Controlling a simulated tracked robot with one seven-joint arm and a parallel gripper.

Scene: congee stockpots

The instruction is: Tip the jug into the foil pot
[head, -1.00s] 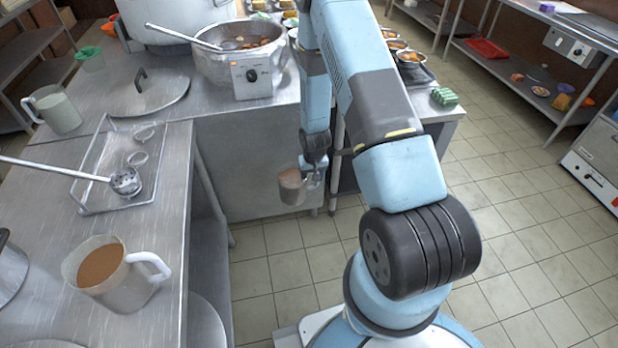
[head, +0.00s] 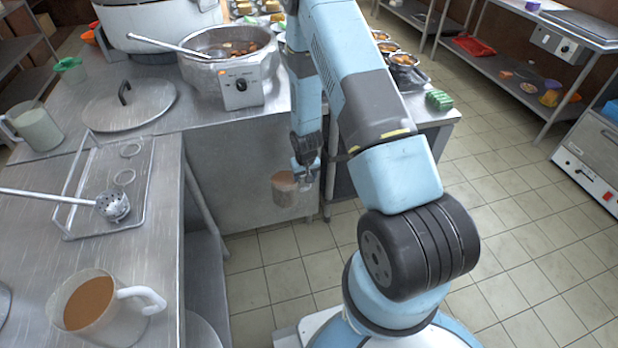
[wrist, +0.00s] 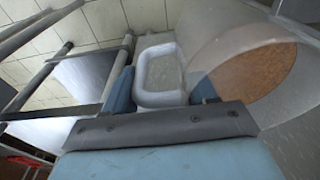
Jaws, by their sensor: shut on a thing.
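My gripper (head: 304,182) is shut on the handle of a translucent jug (head: 284,188) with brown contents. In the head view the jug hangs upright, or nearly so, in front of the counter, below its top. In the wrist view my gripper (wrist: 162,95) has a finger on either side of the pale handle, and the jug (wrist: 225,35) with its brown contents (wrist: 252,82) lies to the right. A pot with a crinkled silvery wall (head: 205,76), likely the foil pot, stands on the counter up and left of my gripper. It holds brownish food, and a ladle rests across it.
Another jug of brown liquid (head: 100,312) stands on the near left bench, by a wire rack (head: 140,175) with a skimmer (head: 113,206). A lid (head: 128,106), a pale jug (head: 38,130) and a big pot (head: 160,30) are on the counter. Tiled floor (head: 490,240) is clear at right.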

